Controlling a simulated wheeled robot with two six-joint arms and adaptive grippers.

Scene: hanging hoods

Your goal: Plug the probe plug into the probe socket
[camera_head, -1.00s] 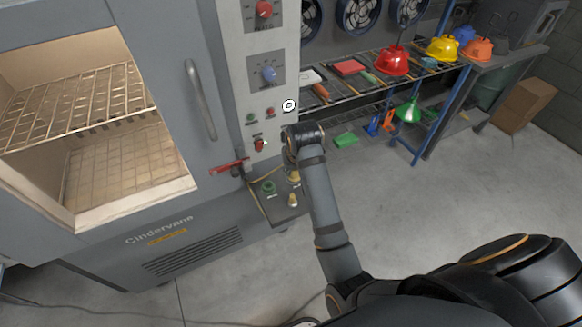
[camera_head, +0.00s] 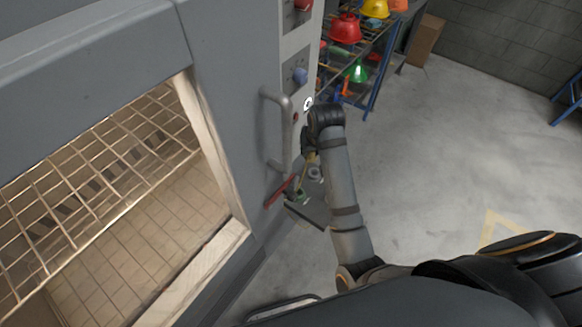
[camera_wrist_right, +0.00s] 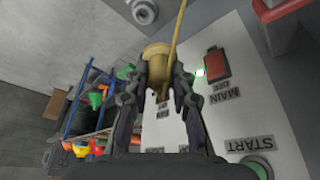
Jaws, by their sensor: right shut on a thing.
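My right gripper (camera_wrist_right: 160,88) is shut on the brass-coloured probe plug (camera_wrist_right: 157,52), whose yellow cable (camera_wrist_right: 177,25) runs to the top of the right wrist view. The plug is held in front of the light control panel (camera_wrist_right: 235,110), beside the red MAIN switch (camera_wrist_right: 216,65), apparently clear of it. In the head view my right gripper (camera_head: 309,150) is small and partly hidden by its wrist. A pale ring (camera_head: 307,103) shows by the panel's edge. A grey round fitting (camera_wrist_right: 143,11) shows at the top of the wrist view. I cannot tell whether either is the probe socket. My left gripper is not in view.
The oven door handle (camera_head: 278,130) and a red lever (camera_head: 280,192) are close left of the right gripper. A small ledge (camera_head: 310,213) lies below. A rack with a red hood (camera_head: 345,27) stands behind. Open floor lies to the right.

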